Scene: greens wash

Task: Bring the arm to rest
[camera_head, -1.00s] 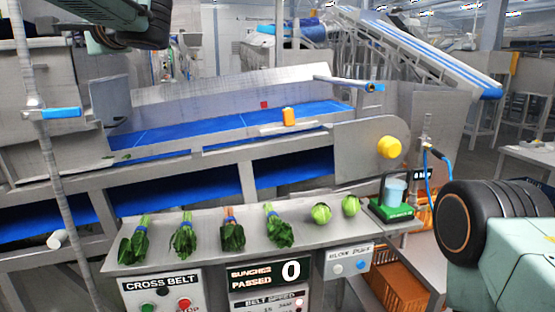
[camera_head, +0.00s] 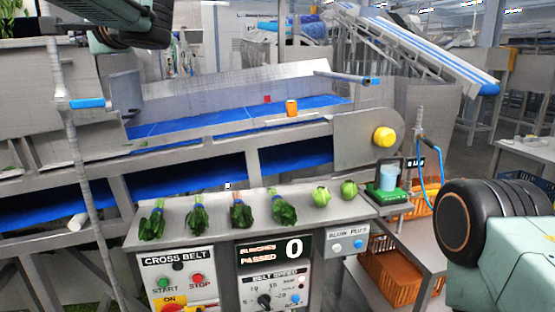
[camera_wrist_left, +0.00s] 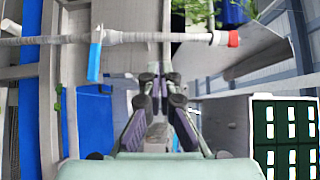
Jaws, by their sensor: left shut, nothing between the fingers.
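My left arm (camera_head: 125,25) comes in at the top left of the head view, above the conveyor; its fingertips are not clear there. In the left wrist view, my left gripper (camera_wrist_left: 160,76) points away from the camera with its dark fingers close together, shut and empty. A grey pole with a blue clamp (camera_wrist_left: 95,62) and a horizontal rod (camera_wrist_left: 130,38) show around the fingers; I cannot tell how far away they are. A thick dark joint of my right arm (camera_head: 480,220) fills the right edge of the head view. My right gripper is not seen.
A steel bench (camera_head: 215,232) holds several leafy bunches (camera_head: 196,217) and two round green heads (camera_head: 321,196). A control panel (camera_head: 275,275) faces me. An orange crate (camera_head: 392,275) stands low right.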

